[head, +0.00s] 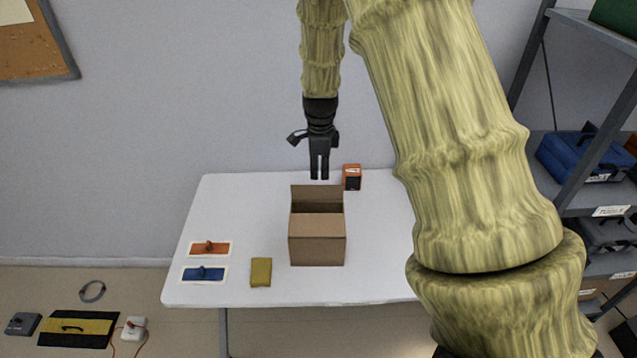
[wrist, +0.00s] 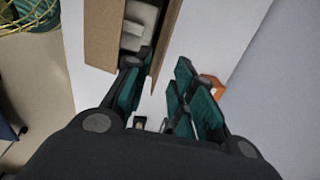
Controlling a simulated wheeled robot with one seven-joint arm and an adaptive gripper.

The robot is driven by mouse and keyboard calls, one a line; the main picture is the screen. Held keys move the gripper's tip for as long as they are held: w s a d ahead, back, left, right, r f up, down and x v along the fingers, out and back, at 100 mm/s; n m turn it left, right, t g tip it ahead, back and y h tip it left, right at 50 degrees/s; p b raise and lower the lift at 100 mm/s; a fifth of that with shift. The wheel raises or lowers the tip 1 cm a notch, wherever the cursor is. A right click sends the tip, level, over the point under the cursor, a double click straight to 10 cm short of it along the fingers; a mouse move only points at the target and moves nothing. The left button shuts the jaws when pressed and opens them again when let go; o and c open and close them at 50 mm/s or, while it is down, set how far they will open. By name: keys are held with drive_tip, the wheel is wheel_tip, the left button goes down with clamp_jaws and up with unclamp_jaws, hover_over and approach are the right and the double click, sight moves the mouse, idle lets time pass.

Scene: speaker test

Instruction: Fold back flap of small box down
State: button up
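The small brown cardboard box (head: 318,250) stands open on the white table. Its back flap (head: 316,193) stands up along the rear edge. In the wrist view the box (wrist: 101,36) is at the top, with a pale grey item (wrist: 141,18) inside and a cardboard flap (wrist: 167,38) along its right side. My gripper (head: 319,177) points down, above and just behind the back flap in the head view. Whether a finger touches the flap cannot be told.
An orange and black box-shaped item (head: 352,178) stands right of my gripper at the table's back, close to the wall. Shelving (head: 575,110) stands right.

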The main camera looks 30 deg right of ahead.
sight(317, 186)
drive_tip(key=f, duration=0.1)
drive_tip(key=w+f+p, duration=0.1)
drive_tip(key=f, duration=0.1)
drive_tip(key=w+f, duration=0.1)
drive_tip(key=f, duration=0.1)
drive_tip(key=shift+f, duration=0.2)
drive_tip(key=shift+s+f+p, duration=0.1)
drive_tip(key=shift+f+p, duration=0.6)
drive_tip(key=shift+f, duration=0.85)
drive_tip(key=shift+s+d, duration=0.1)
clamp_jaws()
